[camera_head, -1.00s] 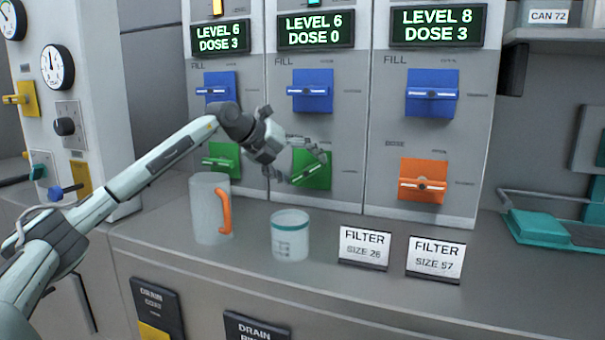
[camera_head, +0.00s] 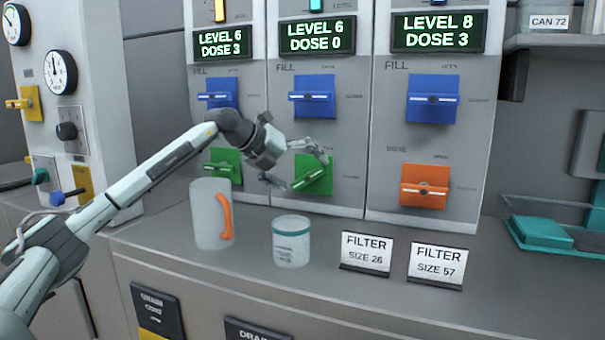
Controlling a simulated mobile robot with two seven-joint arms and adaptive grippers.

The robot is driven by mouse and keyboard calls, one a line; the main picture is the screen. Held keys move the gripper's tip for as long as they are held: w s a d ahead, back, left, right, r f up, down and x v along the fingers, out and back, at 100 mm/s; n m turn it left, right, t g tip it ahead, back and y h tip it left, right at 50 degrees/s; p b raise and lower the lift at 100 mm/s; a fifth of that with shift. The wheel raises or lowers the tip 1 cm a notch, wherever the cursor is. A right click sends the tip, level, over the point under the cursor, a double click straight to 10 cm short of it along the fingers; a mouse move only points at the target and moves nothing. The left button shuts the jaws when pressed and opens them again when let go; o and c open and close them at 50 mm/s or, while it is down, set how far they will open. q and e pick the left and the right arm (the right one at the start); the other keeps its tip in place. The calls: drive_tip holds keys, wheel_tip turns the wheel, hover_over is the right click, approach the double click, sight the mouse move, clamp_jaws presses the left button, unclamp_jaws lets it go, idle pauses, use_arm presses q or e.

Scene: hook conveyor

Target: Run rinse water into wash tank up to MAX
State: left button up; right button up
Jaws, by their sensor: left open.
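Three panels carry lit displays: LEVEL 6 DOSE 3 (camera_head: 222,43), LEVEL 6 DOSE 0 (camera_head: 317,36) and LEVEL 8 DOSE 3 (camera_head: 438,31). Under each is a blue FILL valve: left (camera_head: 216,92), middle (camera_head: 312,96) and right (camera_head: 432,99). Below are a left green valve (camera_head: 222,160), a middle green valve (camera_head: 315,178) and an orange valve (camera_head: 424,186) marked DOSE. My left gripper (camera_head: 301,164) is open, its fingers in front of the middle green valve; contact cannot be told. No tank labelled wash or MAX mark is readable. My right gripper is out of view.
A clear jug with orange handle (camera_head: 210,213) and a teal-banded beaker (camera_head: 291,243) stand on the counter below my left arm. Filter signs, SIZE 26 (camera_head: 366,253) and SIZE 57 (camera_head: 436,262), stand right of them. Gauges (camera_head: 61,72) are at left.

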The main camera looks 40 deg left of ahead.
use_arm(q)
drive_tip(key=v, duration=1.2)
idle(2.3)
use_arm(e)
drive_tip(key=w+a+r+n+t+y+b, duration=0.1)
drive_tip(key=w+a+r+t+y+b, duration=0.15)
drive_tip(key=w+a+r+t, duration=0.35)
use_arm(q)
drive_tip(key=b, duration=0.3)
approach(306, 177)
drive_tip(key=a+x, duration=0.1)
drive_tip(key=x, duration=0.2)
drive_tip(key=shift+w+d+f, duration=0.3)
drive_tip(key=shift+w+d, duration=0.2)
drive_tip(key=shift+d, duration=0.15)
drive_tip(key=x, duration=0.6)
drive_tip(key=shift+w+f+b, duration=0.25)
drive_tip(key=shift+w+b, duration=0.1)
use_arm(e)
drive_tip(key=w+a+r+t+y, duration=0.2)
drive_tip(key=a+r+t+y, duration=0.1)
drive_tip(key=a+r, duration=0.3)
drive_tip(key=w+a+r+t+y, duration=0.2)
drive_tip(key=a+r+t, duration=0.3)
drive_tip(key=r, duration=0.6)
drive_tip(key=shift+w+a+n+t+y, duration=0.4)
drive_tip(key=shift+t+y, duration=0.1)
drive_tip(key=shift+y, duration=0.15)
use_arm(q)
drive_tip(key=shift+c, duration=0.2)
